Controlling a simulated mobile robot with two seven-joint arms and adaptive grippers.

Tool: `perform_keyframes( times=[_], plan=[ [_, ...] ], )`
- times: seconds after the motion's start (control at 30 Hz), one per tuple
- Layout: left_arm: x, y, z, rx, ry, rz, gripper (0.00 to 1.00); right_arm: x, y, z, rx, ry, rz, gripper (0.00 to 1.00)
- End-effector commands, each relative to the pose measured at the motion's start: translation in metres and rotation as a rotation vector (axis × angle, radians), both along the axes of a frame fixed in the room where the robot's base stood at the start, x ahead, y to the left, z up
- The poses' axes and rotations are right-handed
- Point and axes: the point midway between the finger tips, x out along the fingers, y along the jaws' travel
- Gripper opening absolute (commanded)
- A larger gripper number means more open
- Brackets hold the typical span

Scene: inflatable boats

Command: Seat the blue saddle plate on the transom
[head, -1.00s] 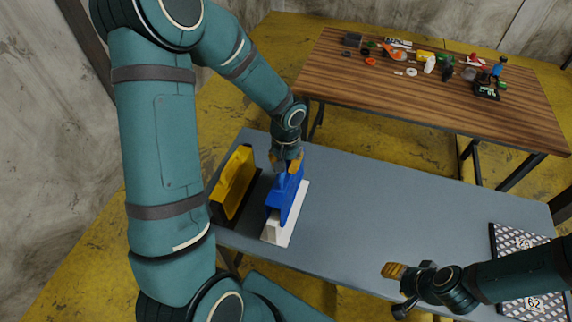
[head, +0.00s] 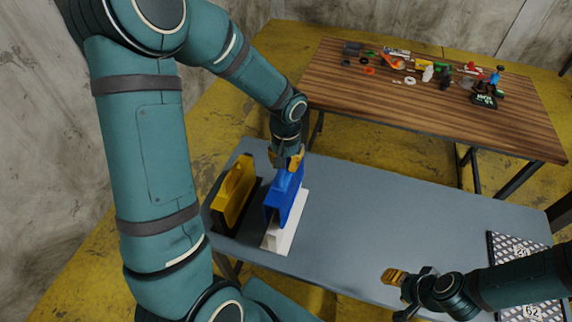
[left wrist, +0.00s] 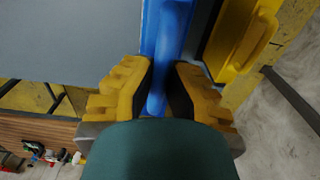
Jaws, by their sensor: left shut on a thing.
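The blue saddle plate (head: 284,196) is over the white transom (head: 280,240) on the grey table. It hides the transom's upper part, so I cannot tell whether it is fully down on it. My left gripper (head: 287,160) is shut on the plate's upper part at its far end. In the left wrist view the yellow fingers (left wrist: 163,92) stand on either side of the plate's blue ridge (left wrist: 170,50). My right gripper (head: 396,290) is away from the plate, over the near edge of the table; its finger gap does not show clearly.
A yellow plate (head: 235,188) stands on a dark base just left of the transom. A patterned tray (head: 508,252) lies at the right end of the grey table (head: 370,215), whose middle is clear. A wooden table (head: 420,105) with several small items stands behind.

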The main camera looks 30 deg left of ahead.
Motion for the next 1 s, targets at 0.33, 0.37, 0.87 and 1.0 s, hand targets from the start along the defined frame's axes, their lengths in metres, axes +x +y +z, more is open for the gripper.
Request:
perform_keyframes(
  times=[0.33, 0.37, 0.87, 1.0],
  plan=[
    [0.001, 0.0, 0.02, 0.0, -0.004, -0.001, 0.0, 0.0, 0.0, 0.0, 0.0, 0.0, 0.0, 0.47],
    [0.001, 0.0, 0.021, 0.0, -0.004, -0.001, 0.0, 0.0, 0.0, 0.0, 0.0, 0.0, 0.0, 0.47],
    [0.001, 0.0, 0.033, 0.0, -0.003, -0.001, 0.0, 0.0, 0.0, 0.001, 0.0, 0.0, 0.0, 0.47],
    [0.001, 0.0, 0.033, -0.001, -0.002, -0.001, 0.0, 0.0, 0.0, 0.0, 0.0, 0.0, 0.0, 0.47]
  ],
)
